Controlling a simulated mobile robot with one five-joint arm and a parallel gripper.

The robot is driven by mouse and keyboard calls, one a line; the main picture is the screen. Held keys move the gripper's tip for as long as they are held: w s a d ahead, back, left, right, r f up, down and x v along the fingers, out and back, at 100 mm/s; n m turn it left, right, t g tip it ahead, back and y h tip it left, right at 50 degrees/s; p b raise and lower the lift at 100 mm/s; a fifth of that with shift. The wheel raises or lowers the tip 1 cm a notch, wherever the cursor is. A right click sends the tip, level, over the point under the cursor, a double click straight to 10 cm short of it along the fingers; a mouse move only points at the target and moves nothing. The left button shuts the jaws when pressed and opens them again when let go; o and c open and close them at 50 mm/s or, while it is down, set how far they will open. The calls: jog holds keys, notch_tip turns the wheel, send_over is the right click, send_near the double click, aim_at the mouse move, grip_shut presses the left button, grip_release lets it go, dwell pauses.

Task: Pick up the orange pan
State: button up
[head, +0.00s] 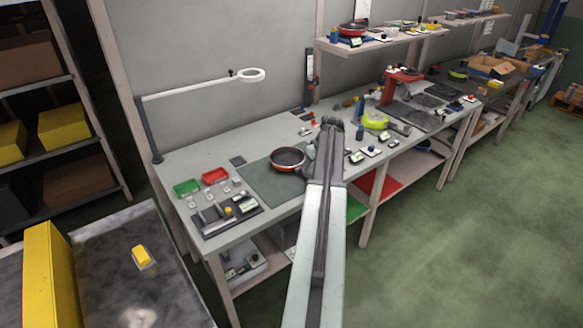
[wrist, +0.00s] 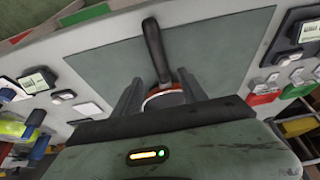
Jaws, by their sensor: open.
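The orange pan (head: 288,158) rests on the grey mat (head: 262,184) on the workbench, with a dark inside and an orange-red rim. In the head view my gripper (head: 318,152) is just right of the pan, and my arm covers part of the bench there. In the wrist view my gripper (wrist: 160,84) is open, with its two fingers apart. Part of the pan's rim and bowl (wrist: 166,97) shows between them. Its black handle (wrist: 154,48) runs upward past the fingertips. Most of the bowl is hidden behind my gripper, and I cannot tell if the fingers touch it.
Green (head: 186,188) and red (head: 215,176) bins stand left of the mat, beside a dark tool tray (head: 226,214). A lamp (head: 250,75) reaches over the bench's back. Yellow-green headphones (head: 375,120) and several small items crowd the right. Open green floor lies to the right.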

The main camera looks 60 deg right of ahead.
aim_at(307, 174)
jog(key=b+x, duration=0.6)
jog(key=x, duration=0.1)
jog(key=shift+w+f, duration=0.15)
jog(key=shift+f, duration=0.15)
jog(key=shift+r, duration=0.2)
jog(key=shift+f, duration=0.1)
grip_shut()
dwell(1.0)
